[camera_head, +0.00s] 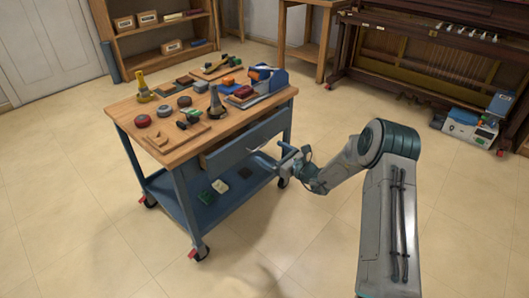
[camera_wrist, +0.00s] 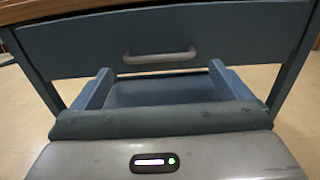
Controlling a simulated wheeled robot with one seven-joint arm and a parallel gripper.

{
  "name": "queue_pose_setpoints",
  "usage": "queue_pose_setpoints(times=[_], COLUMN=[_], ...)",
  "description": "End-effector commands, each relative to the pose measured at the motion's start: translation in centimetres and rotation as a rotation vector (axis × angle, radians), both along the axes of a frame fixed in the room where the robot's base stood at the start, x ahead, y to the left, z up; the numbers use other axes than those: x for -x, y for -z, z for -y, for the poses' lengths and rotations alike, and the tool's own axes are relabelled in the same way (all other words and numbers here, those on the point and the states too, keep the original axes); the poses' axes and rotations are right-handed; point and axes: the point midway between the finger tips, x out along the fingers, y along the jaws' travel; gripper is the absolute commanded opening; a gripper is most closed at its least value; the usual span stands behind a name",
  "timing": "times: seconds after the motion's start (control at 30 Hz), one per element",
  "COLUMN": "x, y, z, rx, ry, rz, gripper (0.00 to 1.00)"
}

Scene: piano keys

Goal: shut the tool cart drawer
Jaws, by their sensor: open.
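The blue tool cart (camera_head: 181,200) has a wooden top and a lower shelf. Its wide blue-grey drawer (camera_head: 245,139) stands partly pulled out, with a strip of its side showing below the top. In the wrist view the drawer front (camera_wrist: 225,36) fills the upper picture, with a pale bar handle (camera_wrist: 160,56) at its middle. My gripper (camera_head: 279,160) is in front of the drawer at the cart's right side. In the wrist view my gripper (camera_wrist: 161,78) has its two fingers apart, pointing at the drawer front just below the handle. Whether they touch it I cannot tell.
Several tools and tins lie on the wooden top (camera_head: 163,143). Small items sit on the lower shelf (camera_head: 200,207). An opened piano (camera_head: 435,60) stands at the back right, with a toolbox (camera_head: 470,128) beside it. The floor around the cart's front is clear.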

Motion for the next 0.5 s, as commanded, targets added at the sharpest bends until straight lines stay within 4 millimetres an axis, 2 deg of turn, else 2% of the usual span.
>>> queue_pose_setpoints(times=[0.03,0.2,0.5], x=[-0.6,-2.0,-2.6], y=[0.3,0.2,0.0], z=[-0.9,-2.6,-3.4], rx=[0.001,0.001,0.001], ry=[-0.003,-0.001,0.000], rz=[0.001,0.000,-0.001], gripper=[0.98,0.98,0.98])
